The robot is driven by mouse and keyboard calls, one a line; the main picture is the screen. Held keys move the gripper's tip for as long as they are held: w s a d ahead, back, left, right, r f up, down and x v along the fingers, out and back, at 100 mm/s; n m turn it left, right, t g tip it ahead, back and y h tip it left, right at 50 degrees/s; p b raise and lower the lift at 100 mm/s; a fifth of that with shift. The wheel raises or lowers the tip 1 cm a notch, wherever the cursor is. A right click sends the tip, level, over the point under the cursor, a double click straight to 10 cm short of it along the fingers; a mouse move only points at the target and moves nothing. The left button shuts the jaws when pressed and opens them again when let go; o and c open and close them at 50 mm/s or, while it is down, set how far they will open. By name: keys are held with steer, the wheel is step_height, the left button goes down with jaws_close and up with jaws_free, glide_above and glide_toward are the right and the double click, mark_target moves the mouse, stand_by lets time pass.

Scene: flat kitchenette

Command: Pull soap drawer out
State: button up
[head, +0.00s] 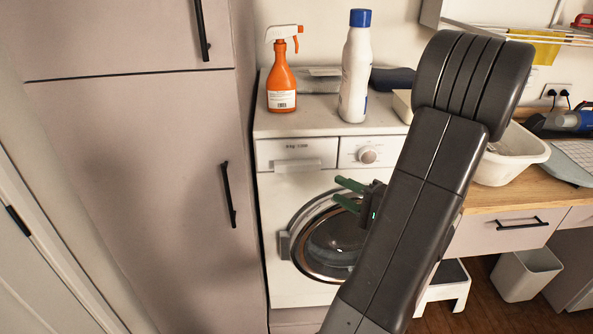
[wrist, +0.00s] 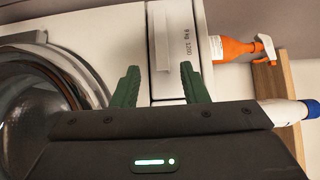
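The white washing machine (head: 286,239) stands in the middle of the head view, with its round door (head: 330,240) closed. The soap drawer (head: 297,154) is at its top left, with a pale handle (head: 298,165) along its lower edge, and looks shut. In the wrist view the soap drawer (wrist: 187,45) appears turned sideways, with its handle (wrist: 160,45) along its left side. My gripper (head: 344,191) is in front of the machine, below and right of the drawer. In the wrist view its green fingers (wrist: 161,86) are apart with nothing between them, and the drawer lies beyond them.
An orange spray bottle (head: 281,78) and a white bottle with a blue cap (head: 355,75) stand on the machine. A tall cabinet (head: 150,170) is close on the left. A white basin (head: 515,158) sits on the counter at right. A dial (head: 368,155) is beside the drawer.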

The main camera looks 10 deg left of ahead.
mark_target(298, 169)
steer(key=p+x, duration=0.1)
steer(key=x, duration=1.2)
steer(key=shift+s+f, duration=0.1)
jaws_close()
